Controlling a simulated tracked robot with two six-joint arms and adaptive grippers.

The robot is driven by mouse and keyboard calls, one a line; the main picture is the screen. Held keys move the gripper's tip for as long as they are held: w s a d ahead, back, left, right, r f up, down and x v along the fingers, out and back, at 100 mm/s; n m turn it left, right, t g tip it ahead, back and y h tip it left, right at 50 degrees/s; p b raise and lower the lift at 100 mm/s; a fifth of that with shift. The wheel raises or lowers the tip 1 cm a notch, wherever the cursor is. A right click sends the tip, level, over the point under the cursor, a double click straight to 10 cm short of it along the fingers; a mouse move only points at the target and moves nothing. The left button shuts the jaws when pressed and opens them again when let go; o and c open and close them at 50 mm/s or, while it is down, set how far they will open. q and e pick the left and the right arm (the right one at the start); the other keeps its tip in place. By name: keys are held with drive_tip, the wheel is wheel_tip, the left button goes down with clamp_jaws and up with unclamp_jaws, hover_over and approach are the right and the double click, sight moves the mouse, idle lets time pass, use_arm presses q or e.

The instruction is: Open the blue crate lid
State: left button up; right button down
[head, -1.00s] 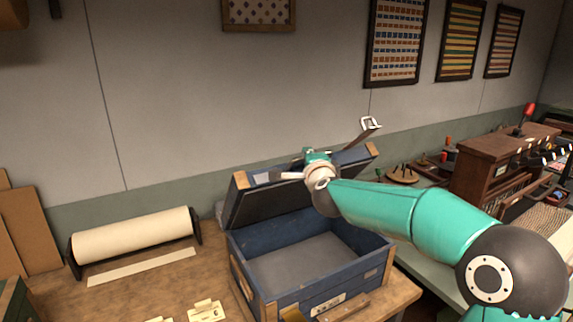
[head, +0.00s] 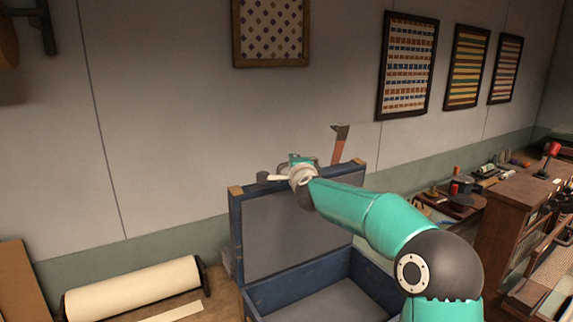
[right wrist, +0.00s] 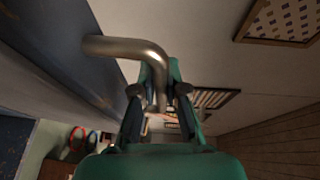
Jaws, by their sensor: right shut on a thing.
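The blue crate (head: 372,282) stands on the workbench, and its near part is cut off by the bottom edge of the head view. Its lid (head: 282,236) is raised and stands near upright at the back, grey lining facing me. My right gripper (head: 291,173) is at the lid's top edge. In the right wrist view, my right gripper (right wrist: 160,92) is shut on a bent metal handle (right wrist: 122,47) beside the blue lid face (right wrist: 45,35). A strap with a metal end (head: 340,146) sticks up behind the lid's top edge. My left gripper is out of view.
A roll of pale paper (head: 135,288) lies on the bench left of the crate. A wooden rack (head: 508,215) and small tools stand at the right. The wall is behind the lid, with framed panels (head: 408,65) higher up.

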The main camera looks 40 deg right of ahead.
drive_tip(key=shift+w+d+f, duration=0.1)
drive_tip(key=shift+w+d, duration=0.15)
drive_tip(key=shift+w, duration=0.05)
drive_tip(key=c, duration=1.2)
unclamp_jaws()
drive_tip(key=shift+w, duration=0.1)
drive_tip(key=shift+a, duration=0.1)
drive_tip(key=f+v, duration=0.1)
drive_tip(key=v, duration=1.1)
drive_tip(key=shift+r, duration=0.45)
